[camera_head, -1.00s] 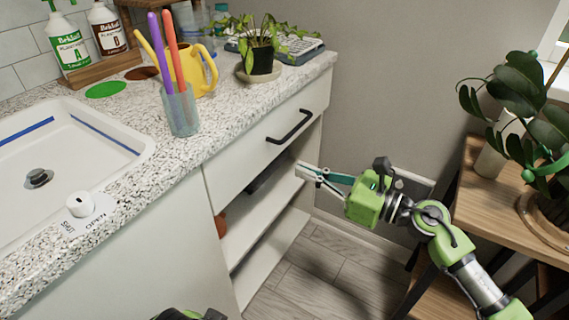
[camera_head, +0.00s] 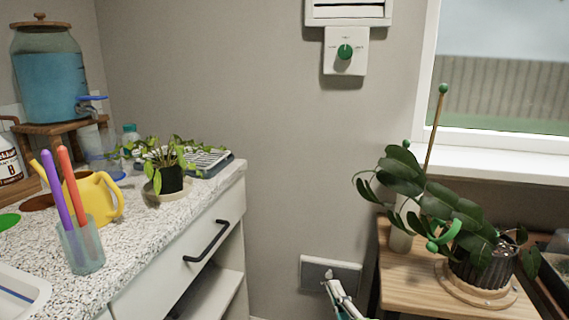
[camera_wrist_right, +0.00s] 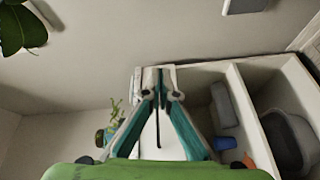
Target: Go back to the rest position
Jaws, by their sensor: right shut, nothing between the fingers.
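My right gripper (camera_head: 338,298) shows at the bottom edge of the head view, in front of the wall and left of the wooden plant stand. Only its finger part is in that view. In the right wrist view its teal and white fingers (camera_wrist_right: 159,92) come together at the tips with nothing between them. The open-fronted cabinet (camera_wrist_right: 235,85) lies beyond and beside the fingers in that view. My left gripper is out of view.
The speckled counter (camera_head: 150,245) holds a cup of tools (camera_head: 82,250), a yellow watering can (camera_head: 108,192) and a potted plant (camera_head: 170,178). A wooden stand (camera_head: 405,270) with a staked plant (camera_head: 485,265) is at right.

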